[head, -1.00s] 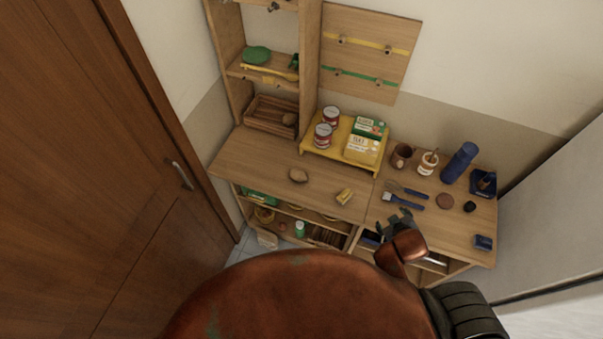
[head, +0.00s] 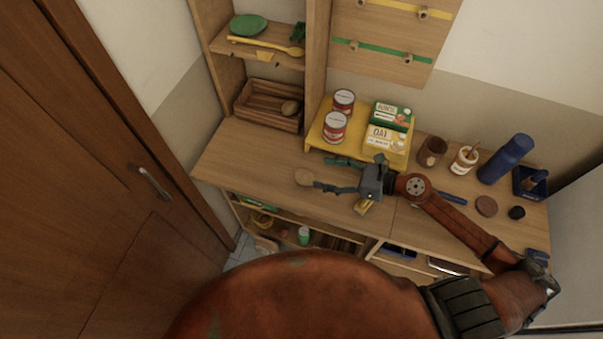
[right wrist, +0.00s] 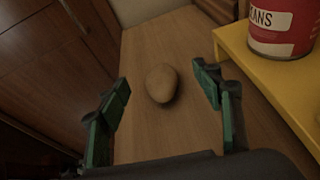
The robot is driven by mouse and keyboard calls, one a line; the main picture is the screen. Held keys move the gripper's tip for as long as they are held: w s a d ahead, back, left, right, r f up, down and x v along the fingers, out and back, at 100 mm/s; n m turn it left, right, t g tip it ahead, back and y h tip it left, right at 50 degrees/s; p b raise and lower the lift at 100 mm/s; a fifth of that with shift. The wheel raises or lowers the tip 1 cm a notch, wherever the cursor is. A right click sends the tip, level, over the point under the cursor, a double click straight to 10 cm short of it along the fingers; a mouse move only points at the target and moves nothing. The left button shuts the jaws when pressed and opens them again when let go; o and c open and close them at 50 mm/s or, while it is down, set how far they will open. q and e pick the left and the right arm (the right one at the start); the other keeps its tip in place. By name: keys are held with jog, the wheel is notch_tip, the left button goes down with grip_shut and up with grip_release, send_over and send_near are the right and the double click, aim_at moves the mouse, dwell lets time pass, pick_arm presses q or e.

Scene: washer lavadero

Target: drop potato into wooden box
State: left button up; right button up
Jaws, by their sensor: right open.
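A brown potato (head: 304,177) lies on the wooden counter, left of my right gripper (head: 320,174) in the head view. In the right wrist view the potato (right wrist: 161,83) lies ahead, between the lines of the two green fingers (right wrist: 163,110). The right gripper is open and empty, and its fingers do not touch the potato. The wooden box (head: 262,118) is a slatted crate at the back left, in the lower bay of the shelf. My left gripper is not in view.
A yellow stand (head: 322,143) with cans and cartons rises close behind the right gripper. A yellow item (head: 363,206) lies partly hidden under it. The counter left of the potato (head: 242,160) is clear. Mugs and a blue bottle (head: 505,159) stand at right.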

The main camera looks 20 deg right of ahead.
aim_at(313, 178)
notch_tip(313, 178, down, 2)
jog(key=shift+s+f+n+g, duration=0.15)
jog(key=shift+n+g, duration=0.25)
jog(key=shift+n, duration=0.2)
jog(key=shift+a+f, duration=0.1)
jog(key=shift+f, duration=0.05)
jog(key=x, duration=0.6)
jog(key=shift+a+p, duration=0.1)
jog(key=shift+p, duration=0.2)
jog(key=shift+w+a+f, duration=0.2)
jog(key=shift+w+a, duration=0.05)
jog(key=shift+a+f, duration=0.1)
jog(key=shift+a, duration=0.05)
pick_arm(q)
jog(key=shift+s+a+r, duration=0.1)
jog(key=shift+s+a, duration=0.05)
pick_arm(e)
jog(key=shift+c, duration=0.6)
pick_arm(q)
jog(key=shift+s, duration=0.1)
pick_arm(e)
grip_shut()
